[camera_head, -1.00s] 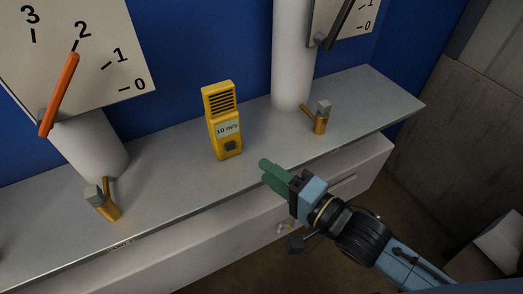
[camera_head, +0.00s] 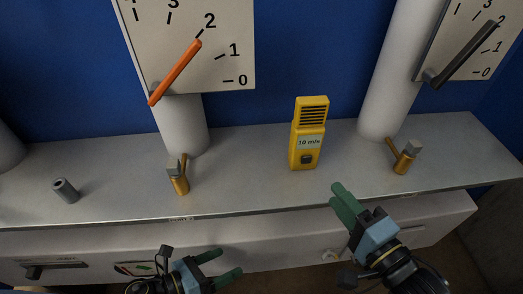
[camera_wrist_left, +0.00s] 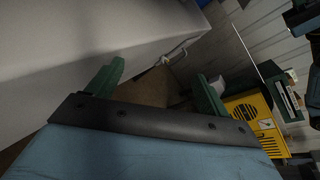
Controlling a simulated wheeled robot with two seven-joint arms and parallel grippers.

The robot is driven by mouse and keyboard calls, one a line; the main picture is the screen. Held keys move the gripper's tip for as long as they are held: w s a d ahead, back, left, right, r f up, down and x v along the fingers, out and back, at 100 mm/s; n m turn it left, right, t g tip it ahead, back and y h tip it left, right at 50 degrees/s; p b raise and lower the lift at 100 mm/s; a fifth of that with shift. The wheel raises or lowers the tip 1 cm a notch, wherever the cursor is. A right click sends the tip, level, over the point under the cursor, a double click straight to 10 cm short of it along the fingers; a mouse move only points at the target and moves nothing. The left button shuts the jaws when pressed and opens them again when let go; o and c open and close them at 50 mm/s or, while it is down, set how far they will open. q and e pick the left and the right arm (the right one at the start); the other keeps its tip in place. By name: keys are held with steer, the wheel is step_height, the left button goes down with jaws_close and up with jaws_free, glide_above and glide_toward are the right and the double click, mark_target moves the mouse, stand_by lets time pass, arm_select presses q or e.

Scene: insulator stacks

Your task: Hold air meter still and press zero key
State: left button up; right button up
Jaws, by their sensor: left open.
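The yellow air meter (camera_head: 308,135) stands upright on the grey counter. It has a dark slotted grille on top, a display reading 10 m/s and one dark square key (camera_head: 307,159) low on its front. My right gripper (camera_head: 336,194) is in front of the counter edge, below and right of the meter and apart from it. Its green fingers lie together with no gap showing, and they hold nothing. My left gripper (camera_head: 230,262) is low in front of the drawers, open and empty. Its spread fingers also show in the left wrist view (camera_wrist_left: 157,85).
Brass valves (camera_head: 178,178) (camera_head: 405,157) stand on the counter (camera_head: 245,180) on either side of the meter. A small grey cylinder (camera_head: 66,190) is at the left. White columns and dial boards (camera_head: 205,70) stand behind. Drawer fronts (camera_head: 270,235) are below.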

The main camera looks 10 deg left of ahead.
mark_target(312, 119)
arm_select(q)
steer(key=s+d+r+m+g+h, duration=0.15)
steer(key=d+r+m+h, duration=0.35)
steer(key=d+r, duration=0.6)
steer(key=d+r+m+g+h, duration=0.3)
steer(key=d+r+m+h, duration=0.35)
steer(key=r, duration=0.75)
steer(key=w+d+r+n+h, duration=0.1)
steer(key=w+d+r+n, duration=0.2)
steer(key=d+r, duration=0.35)
steer(key=w+d+r+n+h, duration=0.1)
steer(key=w+d+r+n, duration=0.25)
steer(key=d+r, duration=0.3)
steer(key=w+a+f+n+t+y, duration=0.2)
steer(key=w+n+t+y, duration=0.55)
steer(key=t+y, duration=0.6)
steer(key=s+a+f+n+g+y, duration=0.2)
steer(key=a+f+n+y, duration=0.2)
steer(key=a+y, duration=0.9)
steer(key=w+y, duration=0.1)
steer(key=w, duration=0.3)
steer(key=w+y, duration=0.1)
steer(key=w, duration=0.3)
steer(key=w+y, duration=0.1)
steer(key=w, duration=0.3)
steer(key=shift+w+a, duration=0.15)
steer(key=shift+a, duration=0.25)
